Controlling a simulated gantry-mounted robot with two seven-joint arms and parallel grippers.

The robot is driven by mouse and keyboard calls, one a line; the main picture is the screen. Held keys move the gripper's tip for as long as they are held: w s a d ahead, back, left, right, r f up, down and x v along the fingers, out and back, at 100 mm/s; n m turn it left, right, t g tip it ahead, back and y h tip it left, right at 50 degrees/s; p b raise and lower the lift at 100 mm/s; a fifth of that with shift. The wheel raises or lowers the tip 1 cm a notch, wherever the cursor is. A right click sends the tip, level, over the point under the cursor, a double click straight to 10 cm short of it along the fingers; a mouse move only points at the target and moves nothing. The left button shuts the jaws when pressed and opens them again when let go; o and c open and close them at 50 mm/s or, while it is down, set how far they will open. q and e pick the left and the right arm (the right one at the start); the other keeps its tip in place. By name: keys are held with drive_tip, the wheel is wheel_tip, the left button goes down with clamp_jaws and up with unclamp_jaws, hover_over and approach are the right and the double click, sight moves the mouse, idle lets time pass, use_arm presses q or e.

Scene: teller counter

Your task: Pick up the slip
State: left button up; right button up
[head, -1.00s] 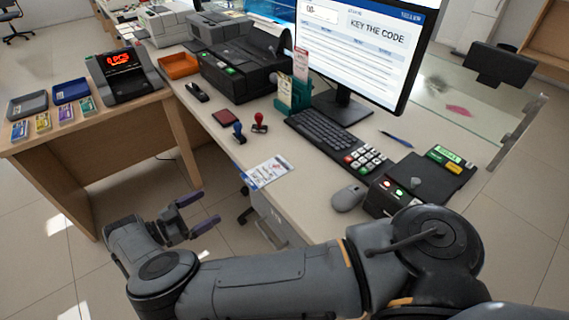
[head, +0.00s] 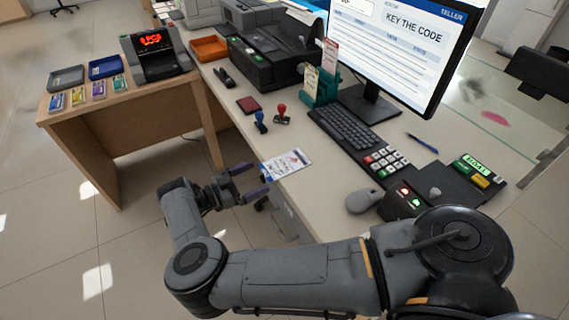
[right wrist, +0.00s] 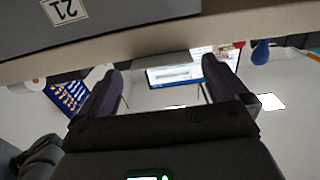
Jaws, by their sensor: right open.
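The slip (head: 286,164) is a small white and blue paper with printing. It lies flat on the counter at its left edge in the head view. My right gripper (head: 251,180) is open and empty, just left of the slip and beyond the counter edge, with its fingers pointing toward the slip. The two spread fingers also show in the right wrist view (right wrist: 166,76), with nothing held between them. I cannot make out the slip clearly in the right wrist view. My left gripper is not in view.
The counter (head: 316,188) holds a red stamp (head: 282,115), a blue stamp (head: 260,122), a keyboard (head: 345,128), a mouse (head: 362,200) and a monitor (head: 400,55). A wooden side desk (head: 150,122) stands at left. Open floor lies between it and my arm.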

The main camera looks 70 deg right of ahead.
sight(285, 164)
drive_tip(key=x, duration=0.3)
drive_tip(key=shift+s+d, duration=0.1)
drive_tip(key=shift+c, duration=0.3)
drive_tip(key=c, duration=0.9)
drive_tip(key=shift+o, duration=0.2)
drive_tip(key=shift+r, duration=0.1)
